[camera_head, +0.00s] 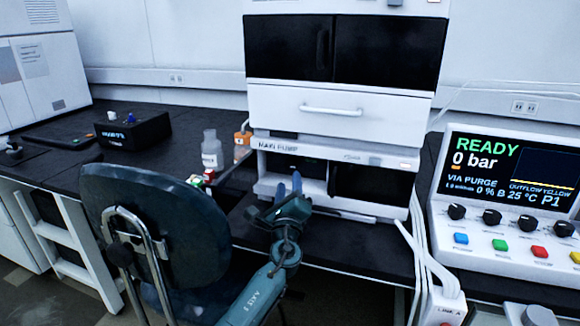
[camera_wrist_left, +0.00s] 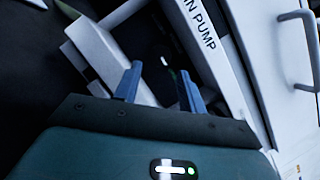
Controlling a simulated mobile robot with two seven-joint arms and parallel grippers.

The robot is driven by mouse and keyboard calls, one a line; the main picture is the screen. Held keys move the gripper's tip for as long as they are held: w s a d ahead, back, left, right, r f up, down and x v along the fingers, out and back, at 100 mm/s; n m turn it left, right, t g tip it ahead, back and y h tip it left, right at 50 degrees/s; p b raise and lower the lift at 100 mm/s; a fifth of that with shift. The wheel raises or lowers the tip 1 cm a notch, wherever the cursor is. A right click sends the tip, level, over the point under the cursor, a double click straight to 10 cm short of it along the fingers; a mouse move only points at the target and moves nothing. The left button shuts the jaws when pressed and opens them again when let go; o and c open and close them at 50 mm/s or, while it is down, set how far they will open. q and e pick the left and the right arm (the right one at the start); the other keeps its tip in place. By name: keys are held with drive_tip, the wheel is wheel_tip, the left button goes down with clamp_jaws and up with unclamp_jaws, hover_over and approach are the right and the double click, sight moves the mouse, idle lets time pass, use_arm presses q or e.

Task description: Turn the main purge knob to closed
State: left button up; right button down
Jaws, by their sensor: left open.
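The main pump (camera_head: 278,145) is the lowest unit of the white stack in the head view; its label also shows on a tilted white panel (camera_wrist_left: 203,27) in the wrist view. My left gripper (camera_head: 288,185) is in front of the pump's open dark recess, fingers pointing at it. In the wrist view the two blue fingers (camera_wrist_left: 161,76) stand apart with nothing seen between them. Beyond them is a dark area with a small pale mark (camera_wrist_left: 164,61), which may be the purge knob; its setting cannot be read. My right gripper is out of view.
A chair (camera_head: 165,225) stands left of my left arm. A control console (camera_head: 470,240) reading READY, 0 bar and VIA PURGE is at right. White cables (camera_head: 424,250) hang beside the stack.

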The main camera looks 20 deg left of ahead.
sight(290, 167)
use_arm(q)
drive_tip(key=b+x, duration=0.1)
drive_tip(key=x, duration=0.4)
drive_tip(key=shift+w+a+r, duration=0.15)
drive_tip(key=shift+w+r, duration=0.05)
drive_tip(key=shift+w, duration=0.35)
drive_tip(key=shift+c, duration=0.4)
drive_tip(key=c, duration=0.6)
